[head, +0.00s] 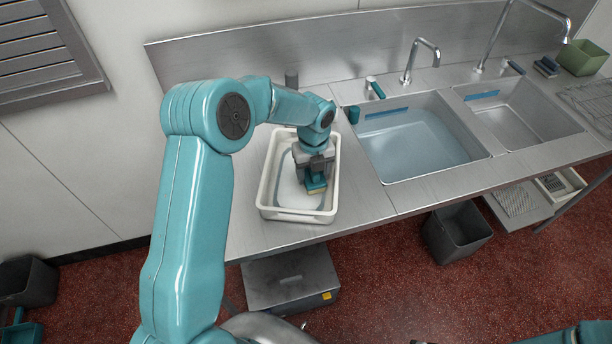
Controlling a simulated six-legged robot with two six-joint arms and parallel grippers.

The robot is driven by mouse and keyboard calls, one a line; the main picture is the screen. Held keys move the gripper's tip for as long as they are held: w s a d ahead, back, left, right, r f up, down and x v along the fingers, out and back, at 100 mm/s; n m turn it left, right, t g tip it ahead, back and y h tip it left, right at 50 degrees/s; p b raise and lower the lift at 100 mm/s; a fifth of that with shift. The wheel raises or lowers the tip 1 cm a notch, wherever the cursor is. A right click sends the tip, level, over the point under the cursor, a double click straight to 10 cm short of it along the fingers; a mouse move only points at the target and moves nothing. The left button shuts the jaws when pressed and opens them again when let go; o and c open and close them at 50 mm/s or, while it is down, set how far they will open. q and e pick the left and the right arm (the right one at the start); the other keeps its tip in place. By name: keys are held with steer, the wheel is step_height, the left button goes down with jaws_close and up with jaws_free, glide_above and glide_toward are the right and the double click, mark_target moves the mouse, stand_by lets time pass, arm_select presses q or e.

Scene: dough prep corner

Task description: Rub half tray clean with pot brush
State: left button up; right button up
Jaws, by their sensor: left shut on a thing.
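The half tray (265,200) is a white, deep-walled rectangular tray on the steel counter, left of the sinks. Its floor looks whitish with a grey-blue area along the left side. My left gripper (315,177) reaches down into the tray near its right side and is shut on a small teal block with a yellowish underside, which I take to be the pot brush (315,187). The brush is at the tray's floor or just above it; contact is hard to tell. My arm and gripper hide part of the tray's far side. My right gripper is not in view.
A water-filled sink (420,140) lies right of the tray, with an empty-looking second sink (525,115) beyond. Taps (420,60) and a steel backsplash (370,40) stand behind. A green container (583,57) sits at the far right. A dark bin (457,233) stands below.

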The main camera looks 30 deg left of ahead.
arm_select(q)
steer(key=shift+r, duration=0.15)
step_height(320, 180, up, 6)
steer(key=shift+p, duration=1.25)
steer(key=shift+r, duration=0.35)
